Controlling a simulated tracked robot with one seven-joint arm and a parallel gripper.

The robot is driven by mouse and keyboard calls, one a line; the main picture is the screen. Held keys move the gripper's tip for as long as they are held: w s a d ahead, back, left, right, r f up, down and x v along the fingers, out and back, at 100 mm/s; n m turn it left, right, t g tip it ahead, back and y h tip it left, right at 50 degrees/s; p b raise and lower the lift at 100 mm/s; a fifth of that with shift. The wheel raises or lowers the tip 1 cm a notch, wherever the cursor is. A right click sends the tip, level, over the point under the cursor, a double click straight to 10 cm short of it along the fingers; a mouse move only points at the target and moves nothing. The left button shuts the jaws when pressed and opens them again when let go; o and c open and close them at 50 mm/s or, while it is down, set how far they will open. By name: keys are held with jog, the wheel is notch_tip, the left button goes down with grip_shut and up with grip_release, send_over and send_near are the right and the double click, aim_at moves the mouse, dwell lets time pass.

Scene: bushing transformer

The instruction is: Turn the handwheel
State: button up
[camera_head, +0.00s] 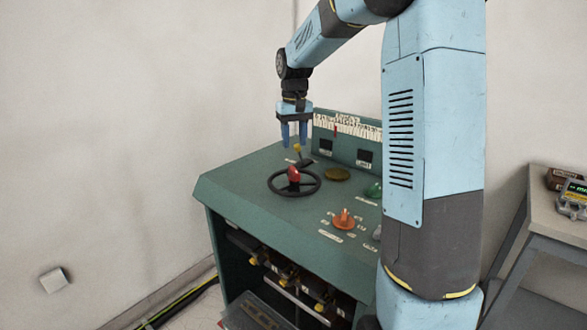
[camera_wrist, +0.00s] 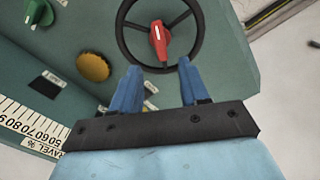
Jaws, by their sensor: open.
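The black handwheel (camera_head: 271,184) lies flat on the sloping top of the green console (camera_head: 235,187), at its left part. A red handle (camera_head: 293,175) stands at its hub. In the wrist view the handwheel (camera_wrist: 200,44) is at the top centre, with the red handle (camera_wrist: 159,42) in its middle. My gripper (camera_head: 294,146) points down above the console, behind the wheel's far side in the head view. Its two blue fingers (camera_wrist: 160,68) are apart with nothing between them, close to the near rim in the wrist view. Whether they touch the rim cannot be told.
A yellow-brown knob (camera_head: 337,174), an orange knob (camera_head: 344,219) and a green knob (camera_head: 375,190) sit right of the wheel. A labelled panel (camera_head: 346,127) rises at the console's back. A side table (camera_head: 541,200) stands at right, and wall is behind.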

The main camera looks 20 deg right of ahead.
aim_at(294, 170)
notch_tip(294, 170, down, 10)
jog(key=shift+s+r, duration=0.1)
dwell(0.4)
grip_shut()
dwell(0.3)
